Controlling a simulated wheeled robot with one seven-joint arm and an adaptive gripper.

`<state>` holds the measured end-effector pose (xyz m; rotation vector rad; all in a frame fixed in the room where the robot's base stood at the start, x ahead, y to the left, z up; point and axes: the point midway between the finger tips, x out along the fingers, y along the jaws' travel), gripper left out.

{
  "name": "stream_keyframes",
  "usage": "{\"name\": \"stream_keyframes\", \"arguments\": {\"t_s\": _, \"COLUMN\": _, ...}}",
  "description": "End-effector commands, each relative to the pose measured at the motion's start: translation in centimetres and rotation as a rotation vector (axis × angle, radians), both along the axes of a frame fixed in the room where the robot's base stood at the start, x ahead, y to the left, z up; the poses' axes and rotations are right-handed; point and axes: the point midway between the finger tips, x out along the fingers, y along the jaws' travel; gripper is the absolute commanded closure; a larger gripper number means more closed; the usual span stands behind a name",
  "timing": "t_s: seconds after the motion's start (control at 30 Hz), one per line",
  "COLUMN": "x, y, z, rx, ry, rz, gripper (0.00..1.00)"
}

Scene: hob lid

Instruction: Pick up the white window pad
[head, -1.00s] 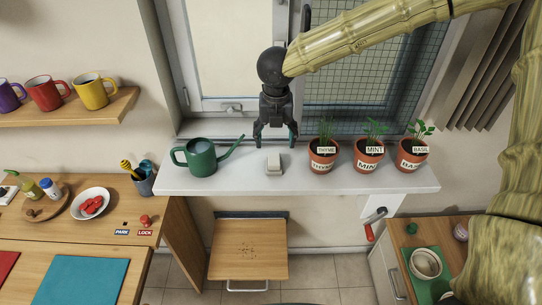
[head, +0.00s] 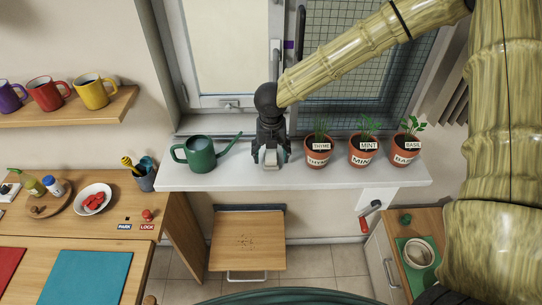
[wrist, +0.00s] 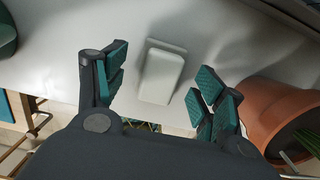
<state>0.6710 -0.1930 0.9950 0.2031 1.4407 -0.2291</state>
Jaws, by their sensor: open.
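The white window pad (head: 270,158) is a small pale block lying on the white windowsill (head: 225,182). In the wrist view the pad (wrist: 161,75) lies between and a little beyond the open fingers. My gripper (head: 270,157) is over the pad, pointing down, with a finger on each side of it in the head view. In the wrist view my gripper (wrist: 157,88) shows green-padded fingers, open and empty, with gaps on both sides of the pad. I cannot tell how high the fingertips are above the sill.
A green watering can (head: 199,154) stands left of my gripper on the sill. A thyme pot (head: 318,155) stands close on the right, followed by mint (head: 363,156) and basil (head: 405,155) pots. The window is behind. The sill's front edge is near the pad.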

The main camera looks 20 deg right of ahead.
Motion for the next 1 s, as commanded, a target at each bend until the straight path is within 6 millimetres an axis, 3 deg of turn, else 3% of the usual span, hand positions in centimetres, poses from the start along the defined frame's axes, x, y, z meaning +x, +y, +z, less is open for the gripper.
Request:
{"name": "stream_keyframes", "arguments": {"t_s": 0.4, "x": 0.12, "y": -0.02, "z": -1.03, "rx": 0.000, "ry": -0.001, "rz": 0.000, "gripper": 0.30}}
{"name": "stream_keyframes", "arguments": {"t_s": 0.43, "x": 0.12, "y": -0.02, "z": -1.03, "rx": 0.000, "ry": -0.001, "rz": 0.000, "gripper": 0.32}}
{"name": "stream_keyframes", "arguments": {"t_s": 0.7, "x": 0.11, "y": -0.03, "z": -1.01, "rx": 0.000, "ry": 0.000, "rz": 0.000, "gripper": 0.79}}
{"name": "stream_keyframes", "arguments": {"t_s": 1.0, "x": 0.11, "y": -0.02, "z": -0.96, "rx": 0.000, "ry": -0.001, "rz": 0.000, "gripper": 0.79}}
